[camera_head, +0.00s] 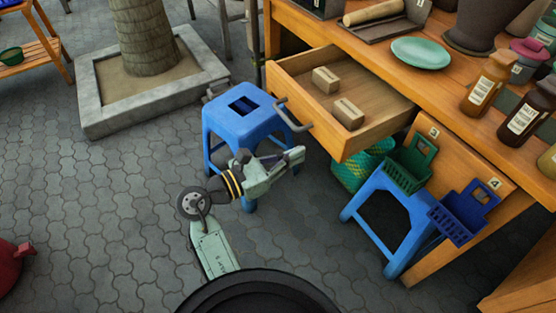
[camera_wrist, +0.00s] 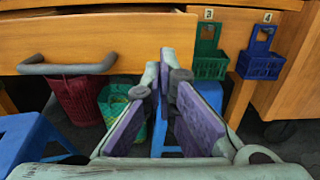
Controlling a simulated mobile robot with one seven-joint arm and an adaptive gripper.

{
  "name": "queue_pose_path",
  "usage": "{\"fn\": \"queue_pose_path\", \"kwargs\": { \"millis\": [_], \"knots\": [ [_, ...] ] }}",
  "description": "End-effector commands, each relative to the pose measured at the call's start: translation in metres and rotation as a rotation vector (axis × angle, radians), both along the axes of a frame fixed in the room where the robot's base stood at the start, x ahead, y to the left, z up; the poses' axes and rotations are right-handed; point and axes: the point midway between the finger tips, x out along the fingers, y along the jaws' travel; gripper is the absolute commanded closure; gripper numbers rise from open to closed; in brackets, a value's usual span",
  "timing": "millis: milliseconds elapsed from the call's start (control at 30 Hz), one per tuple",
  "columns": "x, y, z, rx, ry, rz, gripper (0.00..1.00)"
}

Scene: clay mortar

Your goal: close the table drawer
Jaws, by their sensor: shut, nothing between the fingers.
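The wooden table drawer (camera_head: 342,135) is pulled out of the table (camera_head: 450,80), with two small tan boxes (camera_head: 326,79) inside. Its grey bar handle (camera_head: 291,118) is on the front face. In the wrist view the drawer front (camera_wrist: 130,40) fills the upper left, with the handle (camera_wrist: 68,67) left of the fingers. My gripper (camera_head: 297,155) is in front of the drawer front, below and close to the handle in the head view. Its fingers (camera_wrist: 166,75) are shut and empty. I cannot tell whether they touch the drawer.
A blue stool (camera_head: 238,118) stands beside my arm, and another (camera_head: 385,215) stands under the table on the right. A planter (camera_head: 110,120) is at the back left.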

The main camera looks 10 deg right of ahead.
Motion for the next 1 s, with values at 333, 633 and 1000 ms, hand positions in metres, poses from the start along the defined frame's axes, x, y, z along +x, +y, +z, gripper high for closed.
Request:
{"fn": "queue_pose_path", "kwargs": {
  "millis": [333, 633, 1000],
  "knots": [
    [0.021, -0.058, 0.001, 0.001, -0.002, 0.000, 1.00],
    [0.026, -0.069, 0.000, 0.001, -0.003, 0.003, 1.00],
    [0.026, -0.073, 0.002, 0.002, -0.002, 0.001, 1.00]
  ]
}}
